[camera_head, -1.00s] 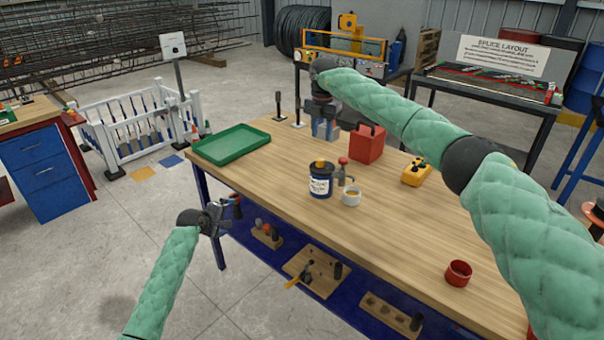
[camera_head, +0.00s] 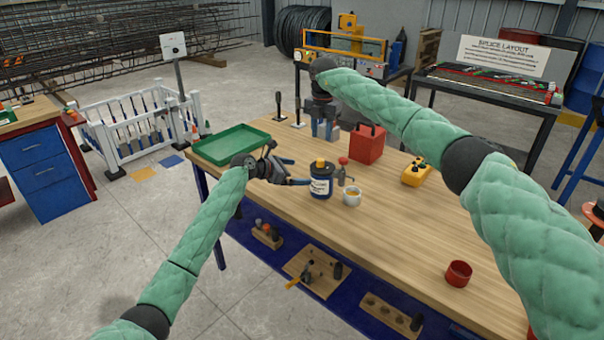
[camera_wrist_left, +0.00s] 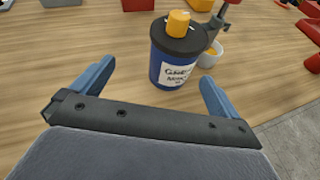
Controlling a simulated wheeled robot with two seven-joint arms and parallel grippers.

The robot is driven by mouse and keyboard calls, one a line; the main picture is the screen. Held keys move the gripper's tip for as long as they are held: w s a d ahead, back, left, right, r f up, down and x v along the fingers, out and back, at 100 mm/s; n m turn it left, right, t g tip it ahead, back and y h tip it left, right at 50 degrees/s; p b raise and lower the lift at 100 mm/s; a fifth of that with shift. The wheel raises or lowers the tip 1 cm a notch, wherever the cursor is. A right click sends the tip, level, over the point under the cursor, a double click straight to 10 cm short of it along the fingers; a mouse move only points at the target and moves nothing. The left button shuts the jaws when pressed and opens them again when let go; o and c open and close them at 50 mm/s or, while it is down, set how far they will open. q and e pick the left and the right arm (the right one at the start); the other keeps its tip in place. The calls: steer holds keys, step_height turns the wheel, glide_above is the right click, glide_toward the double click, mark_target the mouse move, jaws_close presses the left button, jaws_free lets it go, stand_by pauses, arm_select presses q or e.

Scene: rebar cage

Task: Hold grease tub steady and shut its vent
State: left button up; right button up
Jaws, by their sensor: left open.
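The grease tub (camera_head: 321,184) is a dark blue can with a white label and a dark lid, upright on the wooden bench. A yellow-orange cap (camera_head: 321,163), which looks like the vent, stands up on its lid; I cannot tell its setting. My left gripper (camera_head: 298,172) is open just left of the tub, its fingers pointing at it. In the left wrist view the tub (camera_wrist_left: 172,70) stands ahead between the two blue fingers, touching neither. My right gripper (camera_head: 325,133) hangs pointing down over the back of the bench, fingers apart, away from the tub.
A small white cup (camera_head: 351,198) and a red-topped tool (camera_head: 342,170) stand close right of the tub. A green tray (camera_head: 229,160), a red box (camera_head: 367,145), a yellow control box (camera_head: 416,172) and a red cup (camera_head: 458,275) are on the bench. The front-middle bench is clear.

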mark_target(312, 173)
arm_select(q)
steer(key=d, duration=0.3)
steer(key=shift+s, duration=0.2)
steer(key=shift+x, duration=3.65)
steer(key=shift+s, duration=0.1)
